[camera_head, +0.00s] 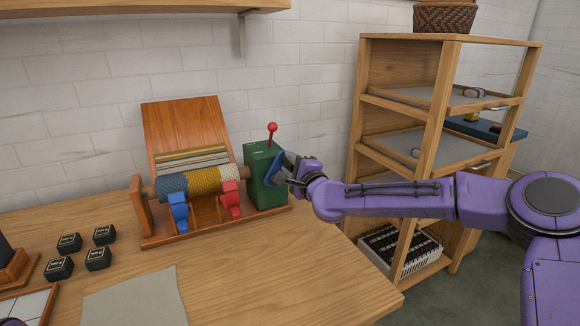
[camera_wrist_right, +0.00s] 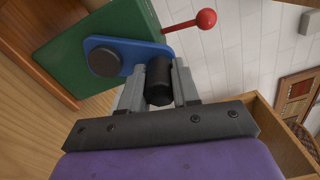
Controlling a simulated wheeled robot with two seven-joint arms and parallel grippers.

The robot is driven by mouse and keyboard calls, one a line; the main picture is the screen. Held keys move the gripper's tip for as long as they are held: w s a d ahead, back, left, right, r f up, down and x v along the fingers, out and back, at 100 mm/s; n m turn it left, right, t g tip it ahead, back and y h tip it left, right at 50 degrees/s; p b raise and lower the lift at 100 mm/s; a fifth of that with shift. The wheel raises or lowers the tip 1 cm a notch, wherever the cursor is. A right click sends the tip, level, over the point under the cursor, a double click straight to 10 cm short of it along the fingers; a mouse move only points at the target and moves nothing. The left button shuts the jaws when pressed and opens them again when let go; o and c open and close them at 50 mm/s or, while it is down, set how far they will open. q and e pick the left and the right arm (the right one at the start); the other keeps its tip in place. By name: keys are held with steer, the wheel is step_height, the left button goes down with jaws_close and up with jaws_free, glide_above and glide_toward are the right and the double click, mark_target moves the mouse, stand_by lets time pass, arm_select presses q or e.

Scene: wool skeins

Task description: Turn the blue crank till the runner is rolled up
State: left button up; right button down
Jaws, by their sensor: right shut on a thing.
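The wooden winding stand (camera_head: 185,238) sits on the table with a green box (camera_head: 266,182) at its right end. The blue crank (camera_head: 273,168) is on the box's right side; in the wrist view its blue arm (camera_wrist_right: 128,48) runs from a black hub to a black handle (camera_wrist_right: 158,88). My right gripper (camera_head: 287,170) is shut on that handle, with a finger on each side. The runner (camera_head: 192,157) shows as a striped stretch on the sloping board, and blue and yellow patterned cloth is wound around the roller below. My left gripper is out of view.
A red-knobbed lever (camera_head: 272,130) rises from the green box. Blue (camera_head: 178,212) and red (camera_head: 229,200) clamp-like pieces stand at the roller's front. Several black boxes (camera_head: 70,243) and a grey cloth (camera_head: 135,298) lie on the table. A wooden shelf unit (camera_head: 432,115) stands at the right.

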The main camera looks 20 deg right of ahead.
steer(key=shift+a+f, duration=0.1)
steer(key=shift+f, duration=0.25)
steer(key=c, duration=1.1)
jaws_free()
steer(key=shift+o, duration=1.4)
steer(key=shift+r, duration=0.2)
steer(key=shift+s, duration=0.1)
steer(key=s, duration=1)
steer(key=shift+s+d+b, duration=0.2)
steer(key=shift+d+b, duration=0.2)
steer(key=shift+d, duration=0.05)
